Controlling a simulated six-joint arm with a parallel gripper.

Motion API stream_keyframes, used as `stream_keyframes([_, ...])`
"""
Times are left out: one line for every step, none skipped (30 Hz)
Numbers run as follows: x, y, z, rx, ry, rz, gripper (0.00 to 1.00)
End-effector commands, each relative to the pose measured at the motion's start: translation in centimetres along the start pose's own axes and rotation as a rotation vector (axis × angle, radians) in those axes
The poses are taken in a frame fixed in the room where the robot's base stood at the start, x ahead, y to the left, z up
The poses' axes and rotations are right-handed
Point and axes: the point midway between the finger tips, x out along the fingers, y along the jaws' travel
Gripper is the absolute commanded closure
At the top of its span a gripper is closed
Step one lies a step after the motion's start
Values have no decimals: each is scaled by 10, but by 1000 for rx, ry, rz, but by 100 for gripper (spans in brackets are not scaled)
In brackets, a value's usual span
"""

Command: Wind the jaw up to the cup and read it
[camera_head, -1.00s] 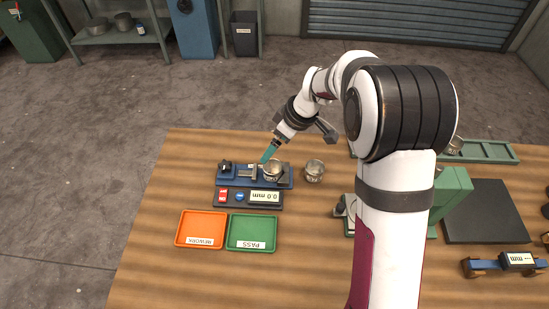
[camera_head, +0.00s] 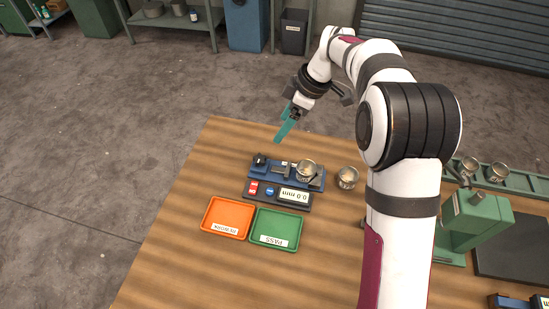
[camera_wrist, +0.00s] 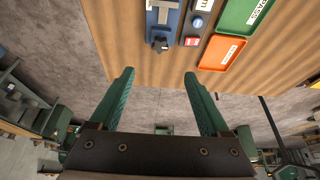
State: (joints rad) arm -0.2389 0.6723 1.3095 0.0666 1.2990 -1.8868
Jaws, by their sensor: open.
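A blue measuring fixture (camera_head: 273,173) lies near the far edge of the table, with a dark crank knob (camera_head: 260,160) at its left end and a grey jaw (camera_head: 284,167) along its middle. A metal cup (camera_head: 307,170) sits on its right part. The display (camera_head: 294,195) in front seems to read 0.0 mm. I cannot tell whether the jaw touches the cup. My gripper (camera_head: 286,131) is open and empty, above and beyond the fixture at the table's far edge. In the wrist view my teal fingers (camera_wrist: 160,95) are wide apart, and the knob (camera_wrist: 160,44) shows beyond them.
A second metal cup (camera_head: 347,178) stands right of the fixture. A red button (camera_head: 253,188) and a blue button (camera_head: 269,191) sit left of the display. An orange rework tray (camera_head: 228,218) and green pass tray (camera_head: 277,229) lie in front. A green machine (camera_head: 478,222) stands at right.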

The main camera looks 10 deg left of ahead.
Motion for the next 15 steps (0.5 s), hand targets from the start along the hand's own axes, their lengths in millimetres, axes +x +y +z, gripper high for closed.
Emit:
stream_keyframes([8,-1,0,-1,-1,-4,20])
stream_keyframes([14,-1,1,1,-1,-5,20])
stream_keyframes([25,-1,1,2,-2,-5,20])
stream_keyframes([34,-1,1,1,-1,-5,20])
stream_keyframes([43,-2,1,1,-2,-6,20])
stream_keyframes([56,-2,1,3,-2,-5,20])
stream_keyframes([65,-2,1,3,-2,-6,20])
stream_keyframes([74,-2,1,4,-2,-6,20])
stream_keyframes([86,-2,1,4,-2,-5,20])
stream_keyframes([95,-1,2,4,-2,-4,20])
stream_keyframes([103,-2,2,5,-2,-4,20])
stream_keyframes([114,-2,1,4,-2,-4,20])
stream_keyframes([120,-1,1,4,-2,-3,20])
stream_keyframes([126,-2,1,5,-2,-3,20])
stream_keyframes([133,-1,2,5,-2,-2,20])
